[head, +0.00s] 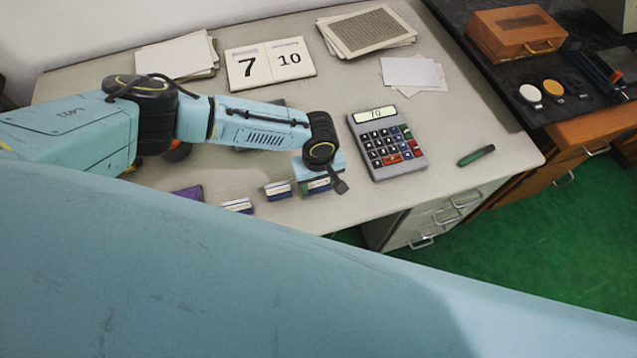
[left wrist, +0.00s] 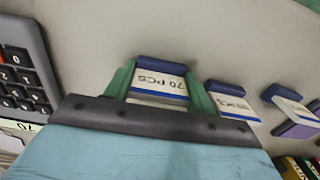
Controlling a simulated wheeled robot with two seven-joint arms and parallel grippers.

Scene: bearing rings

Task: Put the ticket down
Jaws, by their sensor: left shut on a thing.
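My left gripper (head: 320,184) is at the front edge of the desk, left of the calculator. In the left wrist view its green fingers (left wrist: 158,86) are shut on a white ticket (left wrist: 157,80) with a blue edge, printed "70 PCS". I cannot tell whether this ticket touches the desk. A second blue-and-white ticket (head: 278,190) stands beside it to the left, apart, and also shows in the left wrist view (left wrist: 232,101). A third ticket (head: 238,206) is further left. My right gripper is out of view.
The calculator (head: 388,144) reads 70. A green marker (head: 476,156) lies near the right edge. A calendar (head: 270,63), paper stacks (head: 177,58) and white sheets (head: 409,72) lie at the back. A purple item (head: 190,192) is left of the tickets.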

